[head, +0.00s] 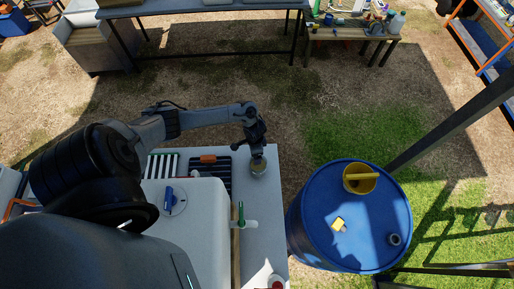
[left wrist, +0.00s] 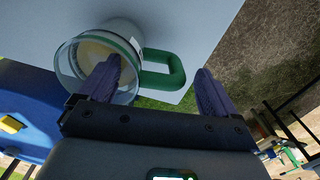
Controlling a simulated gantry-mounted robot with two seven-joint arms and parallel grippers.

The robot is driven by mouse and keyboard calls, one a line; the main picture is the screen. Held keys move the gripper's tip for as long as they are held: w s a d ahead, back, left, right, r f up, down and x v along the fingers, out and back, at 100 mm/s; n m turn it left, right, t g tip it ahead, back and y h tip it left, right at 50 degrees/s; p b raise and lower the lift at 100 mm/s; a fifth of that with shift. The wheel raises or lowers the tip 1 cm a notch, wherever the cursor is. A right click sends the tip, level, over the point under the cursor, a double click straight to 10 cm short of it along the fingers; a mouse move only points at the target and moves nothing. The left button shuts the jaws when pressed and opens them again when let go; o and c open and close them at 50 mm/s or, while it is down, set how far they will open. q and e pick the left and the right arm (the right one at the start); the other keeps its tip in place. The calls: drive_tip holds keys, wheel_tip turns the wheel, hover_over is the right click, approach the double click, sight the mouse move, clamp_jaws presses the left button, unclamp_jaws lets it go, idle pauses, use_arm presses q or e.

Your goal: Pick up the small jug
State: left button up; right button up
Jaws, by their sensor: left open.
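The small jug (left wrist: 120,50) is clear with a green rim and a green handle (left wrist: 172,72). My right gripper is not in view.
A blue drum (head: 310,215) holding a yellow cup (head: 352,184) stands to the right, with a gap between.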

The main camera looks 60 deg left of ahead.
use_arm(q)
drive_tip(key=shift+f, duration=0.2)
drive_tip(key=c, duration=1.3)
drive_tip(key=shift+r, duration=0.15)
